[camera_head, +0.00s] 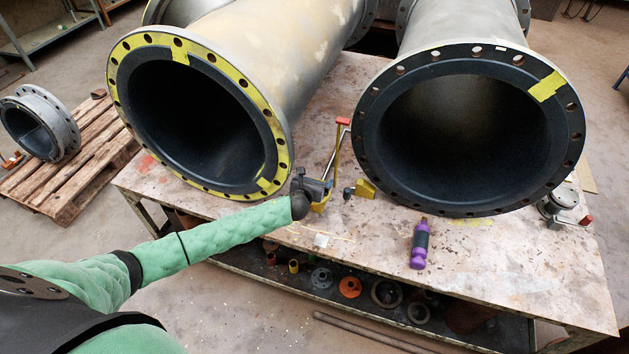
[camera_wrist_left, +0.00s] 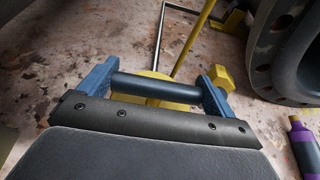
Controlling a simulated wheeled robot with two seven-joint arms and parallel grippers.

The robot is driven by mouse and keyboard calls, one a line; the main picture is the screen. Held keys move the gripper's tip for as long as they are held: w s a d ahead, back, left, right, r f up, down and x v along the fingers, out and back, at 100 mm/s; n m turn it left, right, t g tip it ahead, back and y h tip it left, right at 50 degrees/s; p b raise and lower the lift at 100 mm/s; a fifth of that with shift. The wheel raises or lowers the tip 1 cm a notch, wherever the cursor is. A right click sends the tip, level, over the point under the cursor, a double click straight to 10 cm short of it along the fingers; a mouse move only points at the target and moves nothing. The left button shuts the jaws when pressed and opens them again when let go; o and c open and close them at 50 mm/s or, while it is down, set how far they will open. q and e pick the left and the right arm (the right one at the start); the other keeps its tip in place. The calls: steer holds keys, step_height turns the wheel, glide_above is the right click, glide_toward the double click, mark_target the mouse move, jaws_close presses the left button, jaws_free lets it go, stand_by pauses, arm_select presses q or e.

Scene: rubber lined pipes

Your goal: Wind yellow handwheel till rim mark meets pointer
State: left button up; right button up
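My left gripper (camera_head: 316,190) is low over the table's front edge, at the yellow handwheel (camera_wrist_left: 160,90), which it largely hides. In the left wrist view the blue fingers (camera_wrist_left: 158,88) stand well apart. A dark round bar (camera_wrist_left: 155,90) spans the gap between them, in front of the yellow wheel; whether it is gripped I cannot tell. A yellow piece (camera_wrist_left: 224,78) shows by the right finger. In the head view a yellow block (camera_head: 365,188) sits just right of the gripper. I cannot make out the rim mark or identify the pointer. My right gripper is not in view.
Two large flanged pipes, left (camera_head: 118,75) and right (camera_head: 372,165), lie on the worn table (camera_head: 385,240). A red-topped yellow-and-grey upright (camera_head: 343,122) stands behind the gripper. A purple bottle (camera_head: 419,255) lies to the right. A lower shelf holds loose rings. A pallet (camera_head: 85,175) stands left.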

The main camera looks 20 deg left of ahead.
arm_select(q)
steer(key=c, duration=0.4)
